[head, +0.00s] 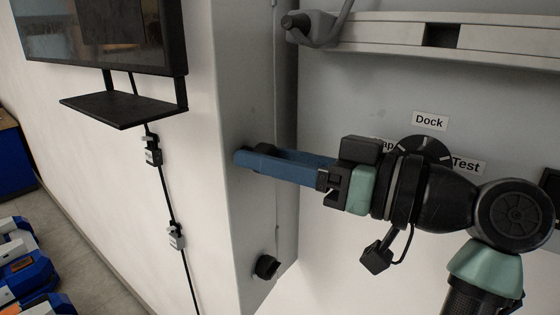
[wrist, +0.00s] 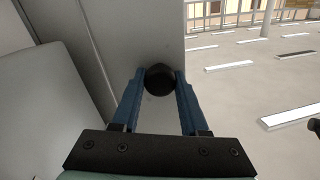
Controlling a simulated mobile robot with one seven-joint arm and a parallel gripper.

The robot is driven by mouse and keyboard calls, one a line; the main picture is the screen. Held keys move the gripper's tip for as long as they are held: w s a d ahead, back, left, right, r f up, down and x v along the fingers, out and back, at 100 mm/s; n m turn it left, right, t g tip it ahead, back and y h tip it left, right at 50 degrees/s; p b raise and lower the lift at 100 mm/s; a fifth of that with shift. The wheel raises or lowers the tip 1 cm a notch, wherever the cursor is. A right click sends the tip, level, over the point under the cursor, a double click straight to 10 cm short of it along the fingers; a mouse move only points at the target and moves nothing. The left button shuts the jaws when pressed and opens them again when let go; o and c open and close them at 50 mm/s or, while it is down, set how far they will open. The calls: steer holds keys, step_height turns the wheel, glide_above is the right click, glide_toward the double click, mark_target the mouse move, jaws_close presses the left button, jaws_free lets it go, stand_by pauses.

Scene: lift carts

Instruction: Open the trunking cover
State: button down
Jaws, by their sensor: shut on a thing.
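The trunking cover appears to be the tall, narrow light-grey panel (head: 240,90); it also shows in the wrist view (wrist: 150,30). It carries an upper black knob (wrist: 160,79) and a lower black knob (head: 267,267). My gripper (head: 250,157) reaches in from the right with its long blue fingers at the panel. In the wrist view my gripper (wrist: 160,75) has one finger on each side of the upper knob and is shut on it. In the head view the fingers mostly hide that knob.
A dial marked with a Dock label (head: 429,121) and a Test label (head: 467,165) is partly behind my arm. A grey handle (head: 322,28) juts out above. A screen (head: 110,30) and black shelf (head: 125,108) are at left. Blue cases (head: 25,275) stand on the floor.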

steer(key=shift+a+r, duration=0.1)
steer(key=shift+a, duration=0.15)
steer(key=shift+d, duration=0.25)
steer(key=c, duration=0.7)
jaws_free()
steer(key=shift+a, duration=0.15)
steer(key=shift+c, duration=0.2)
steer(key=o, duration=0.3)
steer(key=shift+w+a, duration=0.1)
steer(key=shift+w, duration=0.05)
steer(key=shift+d, duration=0.2)
